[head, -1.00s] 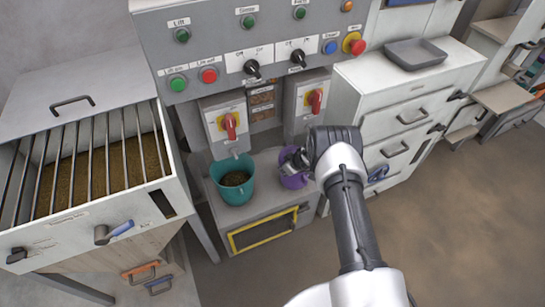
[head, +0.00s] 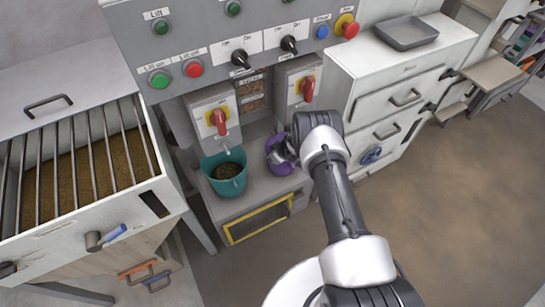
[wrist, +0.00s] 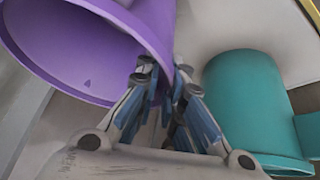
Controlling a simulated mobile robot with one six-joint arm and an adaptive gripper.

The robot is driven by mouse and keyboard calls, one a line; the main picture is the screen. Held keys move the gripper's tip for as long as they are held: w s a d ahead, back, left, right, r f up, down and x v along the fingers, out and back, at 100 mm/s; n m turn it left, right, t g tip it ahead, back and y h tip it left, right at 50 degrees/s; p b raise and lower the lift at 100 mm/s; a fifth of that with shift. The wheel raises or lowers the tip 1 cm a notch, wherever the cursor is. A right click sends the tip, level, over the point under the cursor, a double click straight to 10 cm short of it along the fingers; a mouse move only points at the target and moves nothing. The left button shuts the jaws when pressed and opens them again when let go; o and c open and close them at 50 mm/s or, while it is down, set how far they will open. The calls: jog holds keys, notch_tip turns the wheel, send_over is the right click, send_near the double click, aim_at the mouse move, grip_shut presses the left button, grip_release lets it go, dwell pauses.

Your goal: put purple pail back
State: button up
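The purple pail (head: 277,158) is at the right of the machine's lower shelf, under the right red-handled switch, and looks tilted. My gripper (head: 289,150) is at its right side, and part of the pail is hidden behind it. In the wrist view the purple pail (wrist: 110,50) fills the upper left, its wide mouth showing. My gripper's fingers (wrist: 167,85) are on both sides of its rim and look closed on it. Whether the pail's base touches the shelf is hidden.
A teal pail (head: 225,172) with brown pellets stands just left on the same shelf (head: 245,202); it is close by in the wrist view (wrist: 245,100). Red-handled switches (head: 218,120) hang above. A white drawer cabinet (head: 385,110) stands right. A barred pellet bin (head: 80,170) is left.

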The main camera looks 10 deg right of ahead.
jog(key=o, duration=0.4)
jog(key=shift+o, duration=0.2)
jog(key=shift+r, duration=0.1)
jog(key=p+v, duration=0.6)
jog(key=v, duration=0.6)
